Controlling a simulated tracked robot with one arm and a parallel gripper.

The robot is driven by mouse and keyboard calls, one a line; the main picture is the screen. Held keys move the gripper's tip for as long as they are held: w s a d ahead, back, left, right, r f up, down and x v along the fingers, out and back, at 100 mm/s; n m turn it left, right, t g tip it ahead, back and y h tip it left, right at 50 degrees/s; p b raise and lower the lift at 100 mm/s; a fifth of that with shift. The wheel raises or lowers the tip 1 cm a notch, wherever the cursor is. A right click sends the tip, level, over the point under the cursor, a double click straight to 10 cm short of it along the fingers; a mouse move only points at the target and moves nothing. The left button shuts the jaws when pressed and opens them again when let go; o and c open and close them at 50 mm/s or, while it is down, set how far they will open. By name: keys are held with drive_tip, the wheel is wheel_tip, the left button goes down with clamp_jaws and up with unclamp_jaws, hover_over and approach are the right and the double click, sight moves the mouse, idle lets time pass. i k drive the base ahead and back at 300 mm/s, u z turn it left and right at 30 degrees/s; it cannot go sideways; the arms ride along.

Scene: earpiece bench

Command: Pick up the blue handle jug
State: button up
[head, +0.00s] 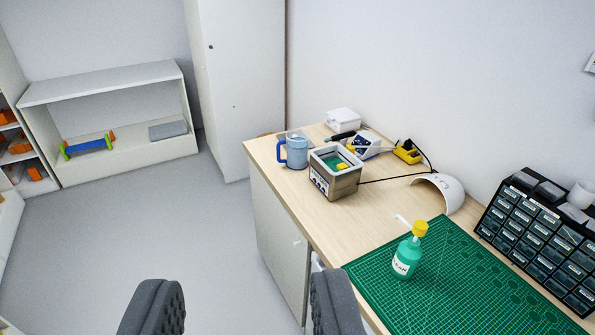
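The jug (296,152) is light blue with a darker blue handle on its left side. It stands upright near the far left corner of the wooden bench. My gripper (247,305) shows at the bottom of the view, its two dark grey fingers wide apart with only floor and the bench's side seen between them. It is open and empty, well short of the jug.
A grey box-shaped device (337,183) stands right beside the jug. A green cutting mat (450,290) with a teal pump bottle (408,257) covers the near bench. A drawer organiser (540,235) is at right. A low white shelf (110,85) stands far left; the floor (150,220) is clear.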

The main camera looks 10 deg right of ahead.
sight(292, 151)
drive_tip(key=z, duration=0.25)
drive_tip(key=k, duration=0.2)
drive_tip(key=u, duration=1)
drive_tip(key=i, duration=2.5)
drive_tip(key=z, duration=0.8)
drive_tip(key=i, duration=0.6)
drive_tip(key=z, duration=0.45)
